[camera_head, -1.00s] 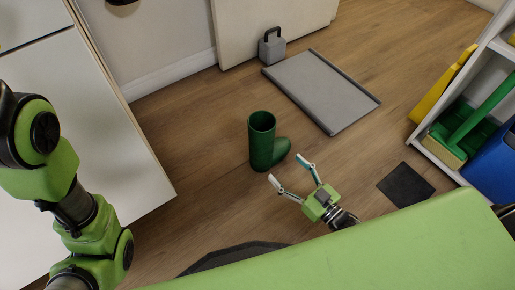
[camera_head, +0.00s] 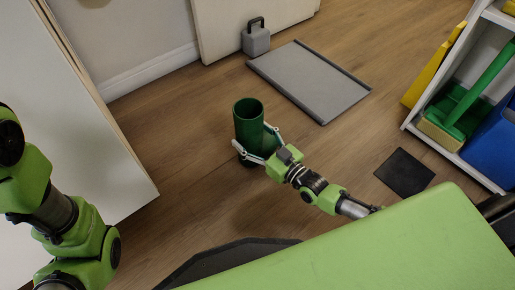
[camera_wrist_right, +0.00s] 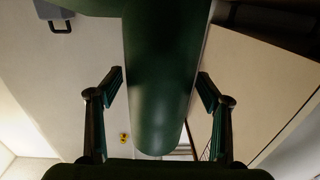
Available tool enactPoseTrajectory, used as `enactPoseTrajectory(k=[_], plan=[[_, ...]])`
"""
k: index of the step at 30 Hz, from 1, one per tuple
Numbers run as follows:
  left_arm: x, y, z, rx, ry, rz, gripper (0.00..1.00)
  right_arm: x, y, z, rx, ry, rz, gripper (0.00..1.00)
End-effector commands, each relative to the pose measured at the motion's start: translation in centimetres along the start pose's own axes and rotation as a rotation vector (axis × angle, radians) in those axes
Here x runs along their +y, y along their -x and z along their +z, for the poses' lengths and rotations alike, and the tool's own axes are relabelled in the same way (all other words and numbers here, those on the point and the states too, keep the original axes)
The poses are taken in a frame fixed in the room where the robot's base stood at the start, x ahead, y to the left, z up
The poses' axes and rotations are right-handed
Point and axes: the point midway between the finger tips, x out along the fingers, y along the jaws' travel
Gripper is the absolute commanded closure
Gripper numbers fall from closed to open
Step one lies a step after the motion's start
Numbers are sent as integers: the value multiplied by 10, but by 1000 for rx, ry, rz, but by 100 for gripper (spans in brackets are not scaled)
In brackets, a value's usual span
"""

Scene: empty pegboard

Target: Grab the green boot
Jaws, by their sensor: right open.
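The green boot (camera_head: 248,122) stands upright on the wooden floor in the head view. My right gripper (camera_head: 256,146) is at the boot's shaft, with one finger on each side of it. In the right wrist view the boot's shaft (camera_wrist_right: 162,80) fills the middle, between the two open fingers of the right gripper (camera_wrist_right: 160,92). Gaps show between the fingers and the shaft there. The boot's foot is mostly hidden by the gripper in the head view. My left arm shows at the left, but its gripper is out of view.
A grey tray (camera_head: 310,82) lies flat behind and to the right of the boot. A grey weight with a handle (camera_head: 256,40) stands by the wall. A black mat (camera_head: 404,173) lies at right, near a shelf (camera_head: 452,154) with cleaning tools. A white cabinet (camera_head: 85,110) stands at left.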

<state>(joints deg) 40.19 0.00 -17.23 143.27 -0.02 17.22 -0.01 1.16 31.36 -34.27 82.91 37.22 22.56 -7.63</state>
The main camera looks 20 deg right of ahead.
Motion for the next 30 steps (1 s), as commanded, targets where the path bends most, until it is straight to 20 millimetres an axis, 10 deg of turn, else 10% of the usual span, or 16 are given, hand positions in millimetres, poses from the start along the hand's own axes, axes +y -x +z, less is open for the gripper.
enactPoseTrajectory(k=[10,18,30], plan=[[1,5,-2,-1,0,0,29,0,-9,-1,-1,0,0,29],[1,5,-1,-1,0,0,29,0,-9,-1,-1,0,0,96],[0,0,1,-4,0,0,29,0,-9,-8,3,1,0,97]])
